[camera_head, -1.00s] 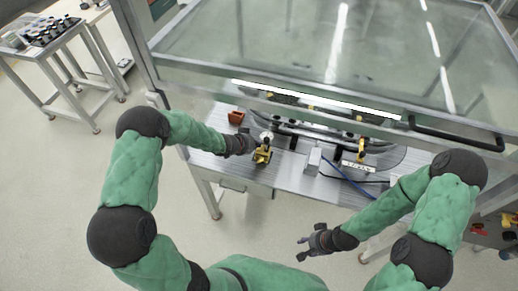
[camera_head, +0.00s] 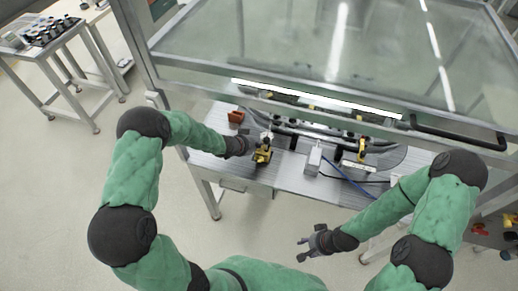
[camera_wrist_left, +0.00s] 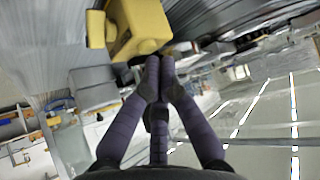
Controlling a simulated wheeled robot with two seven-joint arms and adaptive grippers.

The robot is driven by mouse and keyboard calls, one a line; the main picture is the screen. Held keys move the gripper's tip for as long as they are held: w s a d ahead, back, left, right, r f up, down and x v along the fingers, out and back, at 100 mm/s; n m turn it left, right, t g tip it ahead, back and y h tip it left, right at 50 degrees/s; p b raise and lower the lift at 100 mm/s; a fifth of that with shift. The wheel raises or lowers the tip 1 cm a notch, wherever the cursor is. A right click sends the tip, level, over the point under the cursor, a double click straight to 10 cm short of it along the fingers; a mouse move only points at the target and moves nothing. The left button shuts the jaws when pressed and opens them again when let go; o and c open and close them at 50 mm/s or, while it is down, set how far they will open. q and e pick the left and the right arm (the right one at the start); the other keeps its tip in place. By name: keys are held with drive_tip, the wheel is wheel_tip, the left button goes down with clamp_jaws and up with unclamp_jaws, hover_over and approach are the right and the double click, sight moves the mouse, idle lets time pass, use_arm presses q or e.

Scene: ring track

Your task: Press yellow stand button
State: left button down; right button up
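The yellow stand (camera_head: 262,156) is on the metal table near its front edge, left of the middle. My left gripper (camera_head: 250,144) is right beside it, at its upper left in the head view. In the left wrist view the fingertips of my left gripper (camera_wrist_left: 159,66) are together with nothing between them. They are at the lower edge of the yellow stand (camera_wrist_left: 140,25); I cannot tell whether they touch it. The stand's button is not clearly visible. My right gripper (camera_head: 308,243) is empty, fingers apart, in front of the table over the floor.
A small orange-brown box (camera_head: 236,116) stands behind my left gripper. A grey box (camera_head: 313,160) with a blue cable and another yellow part (camera_head: 361,151) are to the right. A glass cover (camera_head: 320,50) with a metal frame is above the table's rear.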

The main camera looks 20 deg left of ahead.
use_arm(q)
drive_tip(key=shift+f, duration=0.35)
idle(0.4)
idle(0.3)
drive_tip(key=shift+r+p, duration=0.5)
drive_tip(key=shift+r, duration=0.3)
wheel_tip(320, 180, up, 5)
drive_tip(key=p, duration=0.4)
idle(0.9)
